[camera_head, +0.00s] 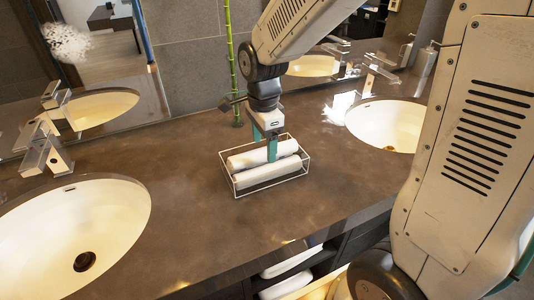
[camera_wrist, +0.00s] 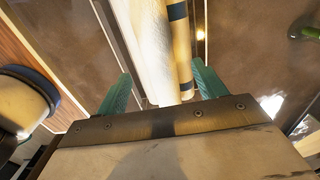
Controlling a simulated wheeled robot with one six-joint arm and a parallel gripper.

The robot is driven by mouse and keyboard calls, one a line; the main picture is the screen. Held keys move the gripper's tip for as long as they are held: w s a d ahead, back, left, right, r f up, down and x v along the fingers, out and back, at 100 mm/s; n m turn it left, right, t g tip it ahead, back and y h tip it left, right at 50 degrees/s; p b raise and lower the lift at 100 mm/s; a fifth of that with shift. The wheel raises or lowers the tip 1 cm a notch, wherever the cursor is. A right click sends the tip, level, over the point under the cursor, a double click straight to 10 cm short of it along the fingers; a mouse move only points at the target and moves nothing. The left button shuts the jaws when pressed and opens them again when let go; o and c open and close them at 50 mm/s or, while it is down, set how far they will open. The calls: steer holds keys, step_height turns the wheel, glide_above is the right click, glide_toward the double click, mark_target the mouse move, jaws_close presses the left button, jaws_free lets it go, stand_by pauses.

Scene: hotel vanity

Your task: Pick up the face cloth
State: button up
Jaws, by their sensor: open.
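Two rolled white face cloths lie side by side in a thin wire tray (camera_head: 238,190) on the counter, the rear roll (camera_head: 248,158) and the front roll (camera_head: 265,175). My gripper (camera_head: 264,149) points down over the tray with teal fingers apart. One finger shows behind the rear roll, the other in front of it near the front roll. In the wrist view, a white roll (camera_wrist: 150,45) and a narrower pale strip with dark bands (camera_wrist: 180,55) lie between the fingers (camera_wrist: 160,88). Whether either finger touches cloth cannot be told.
Sinks lie left (camera_head: 75,235) and right (camera_head: 390,125), with a left faucet (camera_head: 45,145) and a right faucet (camera_head: 375,72). A green bamboo stalk (camera_head: 232,60) stands behind the tray. The brown counter (camera_head: 190,190) is clear around the tray. White rolls (camera_head: 290,262) sit below.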

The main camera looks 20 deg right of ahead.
steer(key=shift+f, duration=0.8)
steer(key=c, duration=1.1)
steer(key=shift+o, duration=0.2)
steer(key=shift+r, duration=0.15)
